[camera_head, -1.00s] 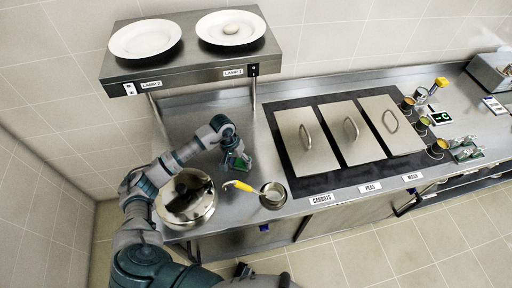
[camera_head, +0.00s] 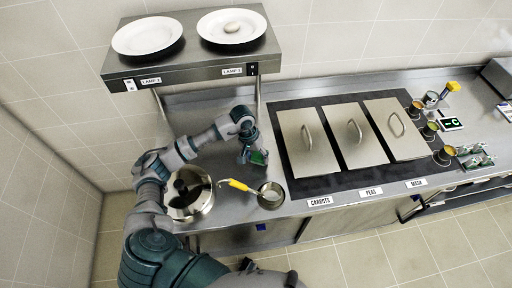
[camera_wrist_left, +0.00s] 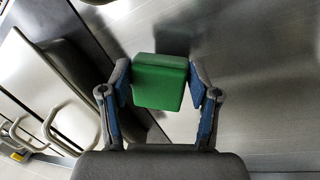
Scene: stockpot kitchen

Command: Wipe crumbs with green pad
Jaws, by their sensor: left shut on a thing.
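My left gripper (camera_head: 252,153) is low over the steel counter, left of the dark panel with the lidded pans. It is shut on the green pad (camera_head: 259,158). In the left wrist view the green pad (camera_wrist_left: 160,81) sits between the two fingertips, with a dark shadow or reflection on the steel behind it. I cannot tell whether the pad touches the counter. No crumbs can be made out. A small dark part at the bottom of the head view (camera_head: 246,264) may be my right gripper; its state does not show.
A shiny round pot (camera_head: 203,203) stands at the counter's left, below my left forearm. A yellow-handled ladle (camera_head: 271,195) lies at the front edge. Lidded pans (camera_head: 307,146) are to the right. A shelf with plates (camera_head: 146,36) is above. Bare counter lies behind my gripper.

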